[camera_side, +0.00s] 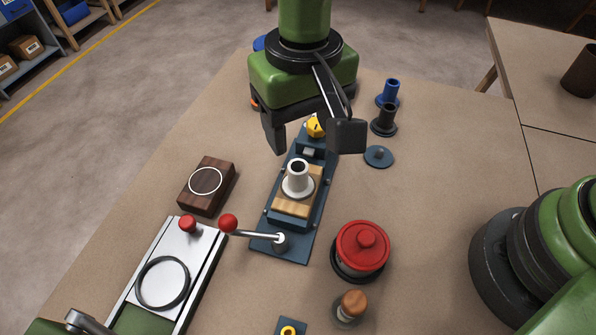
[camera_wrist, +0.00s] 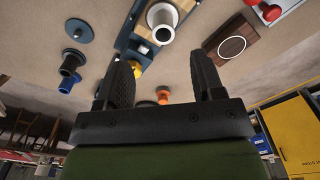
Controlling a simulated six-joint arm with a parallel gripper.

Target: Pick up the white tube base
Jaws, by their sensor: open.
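The white tube base (camera_side: 298,181) is a short white tube on a round flange. It stands upright on a wooden block (camera_side: 291,208) in the dark blue clamp fixture (camera_side: 266,249). In the wrist view the white tube base (camera_wrist: 162,22) shows at the top, beyond my fingers. My gripper (camera_side: 302,143) is open and empty. In the side view it hangs above and behind the tube base, near the far end of the fixture. In the wrist view the two dark fingers of my gripper (camera_wrist: 160,78) are spread apart with nothing held between them.
A red-knobbed lever (camera_side: 228,222) sticks out at the fixture's near end. A dark wood block with a white ring (camera_side: 206,181) stands left. A red-lidded pot (camera_side: 361,248) stands front right. Blue (camera_side: 389,92) and black (camera_side: 384,120) tube bases and a blue disc (camera_side: 379,156) stand back right.

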